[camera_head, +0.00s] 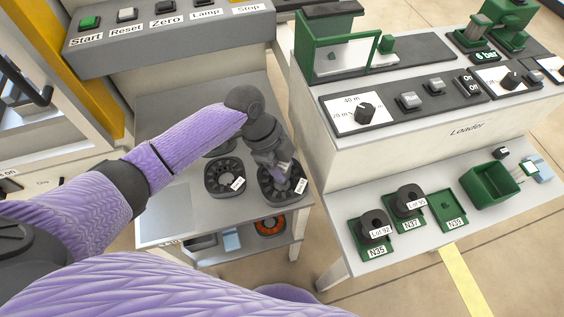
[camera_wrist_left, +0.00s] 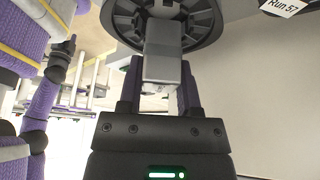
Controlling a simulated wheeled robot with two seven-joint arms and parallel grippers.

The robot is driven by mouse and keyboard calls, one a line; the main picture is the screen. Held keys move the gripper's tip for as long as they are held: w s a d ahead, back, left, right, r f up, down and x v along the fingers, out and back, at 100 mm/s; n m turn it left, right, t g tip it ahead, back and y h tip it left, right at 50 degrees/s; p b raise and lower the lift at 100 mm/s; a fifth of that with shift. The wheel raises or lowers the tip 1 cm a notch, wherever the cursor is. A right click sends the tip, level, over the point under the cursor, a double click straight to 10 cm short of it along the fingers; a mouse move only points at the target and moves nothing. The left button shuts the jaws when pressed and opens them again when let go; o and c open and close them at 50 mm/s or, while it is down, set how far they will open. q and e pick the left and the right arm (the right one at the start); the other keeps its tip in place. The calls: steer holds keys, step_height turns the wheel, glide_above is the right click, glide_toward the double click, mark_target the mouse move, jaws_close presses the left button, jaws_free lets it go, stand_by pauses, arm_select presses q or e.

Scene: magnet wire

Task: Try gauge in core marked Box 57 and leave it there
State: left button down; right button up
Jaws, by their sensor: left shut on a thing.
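My left gripper (camera_head: 283,176) points down over the right-hand dark slotted core (camera_head: 270,192) on the side table. It is shut on the gauge (camera_wrist_left: 162,55), a pale grey block between its fingers in the left wrist view. The gauge's far end meets the core (camera_wrist_left: 205,28) near its centre; I cannot tell how deep it sits. The core's white tag (camera_wrist_left: 284,5) reads Run 57, not Box 57. A second dark core (camera_head: 222,178) with a white tag stands to its left. My right arm seems to show small in the left wrist view; its jaws are unclear.
Another core (camera_head: 218,151) stands behind, partly hidden by my arm. An orange-wound core (camera_head: 269,227) lies on the lower shelf. The Loader bench (camera_head: 340,240) at right carries green trays and a green bin (camera_head: 494,187). A button panel (camera_head: 165,38) stands behind. The table's front left is clear.

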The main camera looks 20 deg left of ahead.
arm_select(q)
steer(key=shift+f+b, duration=0.35)
steer(key=shift+f, duration=0.25)
arm_select(e)
steer(key=shift+s+f, duration=0.3)
steer(key=shift+s, duration=0.25)
arm_select(q)
steer(key=shift+f, duration=0.25)
arm_select(e)
steer(key=shift+f, duration=0.15)
arm_select(q)
steer(key=shift+f, duration=0.1)
arm_select(e)
steer(key=shift+w+f, duration=0.1)
steer(key=shift+w, duration=0.05)
arm_select(q)
steer(key=shift+f+b, duration=0.15)
steer(key=shift+b, duration=0.15)
steer(key=shift+f, duration=0.1)
arm_select(e)
steer(key=shift+w+f, duration=0.15)
steer(key=shift+w, duration=0.1)
arm_select(q)
steer(key=shift+f, duration=0.1)
arm_select(e)
steer(key=shift+s, duration=0.45)
